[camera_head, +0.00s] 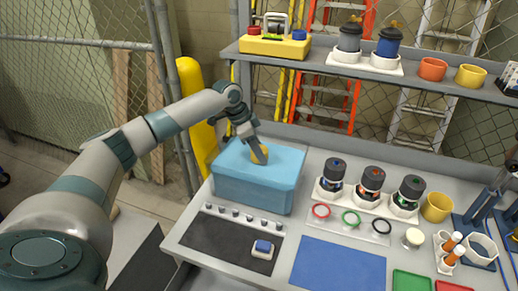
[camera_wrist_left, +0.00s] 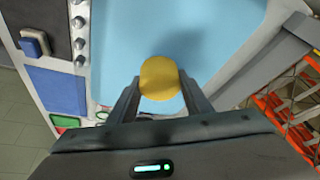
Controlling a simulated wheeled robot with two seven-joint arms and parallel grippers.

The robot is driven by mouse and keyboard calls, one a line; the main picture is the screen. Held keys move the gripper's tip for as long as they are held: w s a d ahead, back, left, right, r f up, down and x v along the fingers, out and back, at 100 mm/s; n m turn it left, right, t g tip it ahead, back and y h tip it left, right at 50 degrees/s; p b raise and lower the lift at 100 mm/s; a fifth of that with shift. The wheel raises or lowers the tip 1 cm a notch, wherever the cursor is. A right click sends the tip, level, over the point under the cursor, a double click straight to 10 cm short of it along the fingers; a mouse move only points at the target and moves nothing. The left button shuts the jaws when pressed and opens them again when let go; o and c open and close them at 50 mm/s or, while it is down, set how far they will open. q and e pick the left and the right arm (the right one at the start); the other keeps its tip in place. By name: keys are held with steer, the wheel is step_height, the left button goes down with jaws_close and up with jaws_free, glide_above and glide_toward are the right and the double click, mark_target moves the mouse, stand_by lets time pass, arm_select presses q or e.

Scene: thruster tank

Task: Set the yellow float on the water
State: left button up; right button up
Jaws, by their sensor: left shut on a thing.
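The yellow float (camera_wrist_left: 159,78) is a round yellow piece between the fingertips of my left gripper (camera_wrist_left: 158,95) in the left wrist view. In the head view my left gripper (camera_head: 259,153) is over the blue water tank (camera_head: 254,192), and only part of the float shows behind the finger. The light-blue water (camera_wrist_left: 215,40) lies beneath the float in the wrist view, with a soft shadow on it beyond the float. I cannot tell exactly how high the float is over the water. My right gripper does not show clearly.
The tank stands at the left of a grey bench. A shelf (camera_head: 440,85) with a yellow box (camera_head: 275,46) and cups runs above the bench's back.

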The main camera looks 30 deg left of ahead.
arm_select(q)
steer(key=shift+f, duration=0.65)
stand_by(0.3)
steer(key=o, duration=1.1)
steer(key=shift+s+a+r+b, duration=0.2)
steer(key=shift+r+b, duration=0.1)
steer(key=shift+r, duration=0.15)
steer(key=b+v, duration=0.4)
steer(key=v, duration=1.2)
steer(key=shift+r, duration=0.15)
